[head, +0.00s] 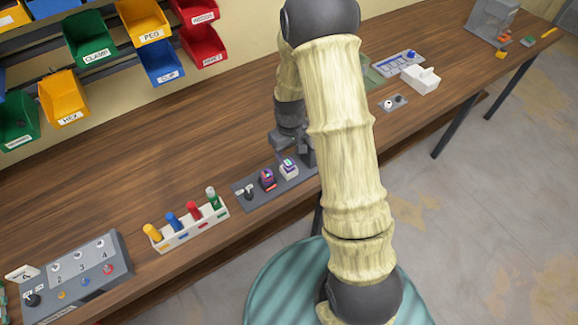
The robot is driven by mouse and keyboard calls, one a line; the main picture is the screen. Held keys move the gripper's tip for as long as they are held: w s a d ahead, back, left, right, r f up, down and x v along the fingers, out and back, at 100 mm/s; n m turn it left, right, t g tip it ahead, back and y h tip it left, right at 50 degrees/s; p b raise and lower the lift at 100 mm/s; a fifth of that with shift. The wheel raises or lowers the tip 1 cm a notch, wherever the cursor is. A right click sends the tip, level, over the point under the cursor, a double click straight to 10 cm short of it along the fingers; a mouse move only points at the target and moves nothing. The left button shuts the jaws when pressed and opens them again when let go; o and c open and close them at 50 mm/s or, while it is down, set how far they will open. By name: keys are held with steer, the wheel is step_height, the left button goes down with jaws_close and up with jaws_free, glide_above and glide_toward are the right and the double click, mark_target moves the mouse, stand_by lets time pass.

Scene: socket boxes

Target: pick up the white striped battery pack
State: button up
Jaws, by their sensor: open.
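A small white block with purple and green markings (288,170), which looks like the striped battery pack, stands upright on a grey plate (243,193) near the table's front edge. A dark block with pink and coloured markings (267,180) stands just left of it on the same plate. My gripper (296,152) is open and low over the table, just behind and to the right of the white block. My arm hides part of the gripper and the plate's right end. I cannot tell whether the fingers touch the block.
Labelled bins (92,40) hang behind. The wooden table (150,165) is clear between.

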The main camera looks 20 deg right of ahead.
mark_target(289, 162)
steer(key=shift+a+f+p, duration=0.1)
steer(key=shift+f+p, duration=0.45)
steer(key=shift+f, duration=1.65)
steer(key=c, duration=1)
